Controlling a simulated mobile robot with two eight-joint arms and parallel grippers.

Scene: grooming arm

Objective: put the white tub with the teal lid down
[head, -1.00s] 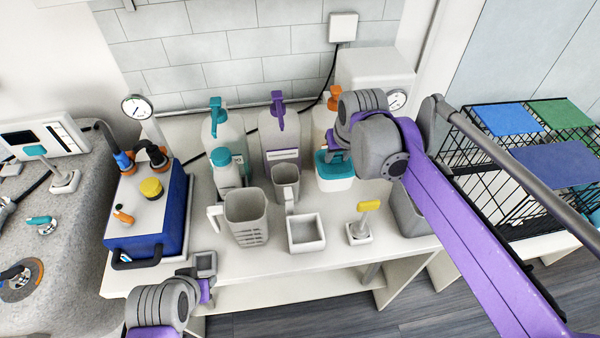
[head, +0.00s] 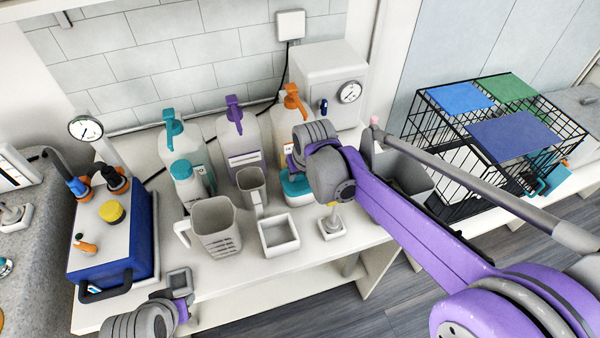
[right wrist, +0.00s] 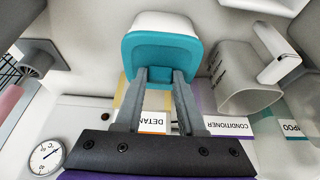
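The white tub with the teal lid (head: 296,190) is upright over the back right of the white table in the head view, beside the grey cup. My right gripper (right wrist: 168,82) is shut on the lid's rim. In the right wrist view, the tub (right wrist: 160,50) is at the fingertips and appears inverted. In the head view, my right wrist hides part of the tub. I cannot tell whether its base touches the table. My left gripper (head: 180,282) is at the table's front left edge, apparently open and empty.
The white table (head: 235,277) holds a grey jug (head: 216,228), a grey cup (head: 251,188), a square tray (head: 278,236) and a yellow-handled stamp-like tool (head: 331,224). Pump bottles (head: 238,135) stand behind. A blue machine (head: 112,245) is left, a wire cage (head: 480,150) right. Clear table lies in front.

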